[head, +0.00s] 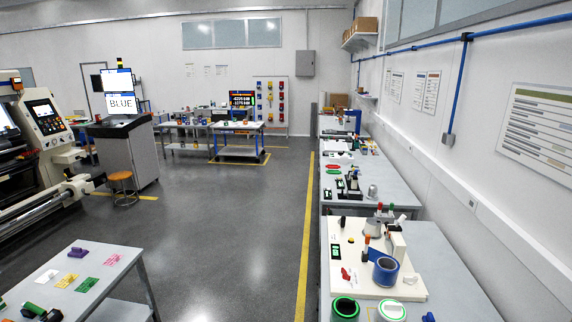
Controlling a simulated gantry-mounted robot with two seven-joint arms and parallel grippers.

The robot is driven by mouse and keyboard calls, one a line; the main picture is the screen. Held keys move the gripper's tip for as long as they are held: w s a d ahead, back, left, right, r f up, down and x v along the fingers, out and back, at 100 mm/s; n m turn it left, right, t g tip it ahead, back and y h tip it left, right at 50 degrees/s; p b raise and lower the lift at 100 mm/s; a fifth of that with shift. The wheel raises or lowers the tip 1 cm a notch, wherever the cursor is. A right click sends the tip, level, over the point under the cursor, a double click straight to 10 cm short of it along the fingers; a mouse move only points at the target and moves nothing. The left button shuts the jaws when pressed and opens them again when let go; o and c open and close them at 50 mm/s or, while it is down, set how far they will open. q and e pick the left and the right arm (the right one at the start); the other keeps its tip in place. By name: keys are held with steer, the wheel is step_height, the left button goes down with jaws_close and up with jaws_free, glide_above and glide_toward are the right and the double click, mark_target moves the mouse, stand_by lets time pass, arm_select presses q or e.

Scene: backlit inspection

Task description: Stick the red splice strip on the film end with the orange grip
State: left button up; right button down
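A small red piece (346,275) lies on the white board of the near right bench. Another flat red piece (333,170) lies on the bench farther back. I cannot tell which, if either, is the red splice strip. A small upright orange piece (367,241) stands on the white board beside a blue roll (385,270). I cannot tell if it is the orange grip, and no film end can be made out clearly. Neither of my grippers shows in the head view.
The near left table (120,243) carries white, yellow, green and pink cards and a purple piece (78,252). Green-rimmed rolls (345,308) stand at the front of the right bench. An orange stool (122,178) stands by a console. The grey floor (225,240) between is clear.

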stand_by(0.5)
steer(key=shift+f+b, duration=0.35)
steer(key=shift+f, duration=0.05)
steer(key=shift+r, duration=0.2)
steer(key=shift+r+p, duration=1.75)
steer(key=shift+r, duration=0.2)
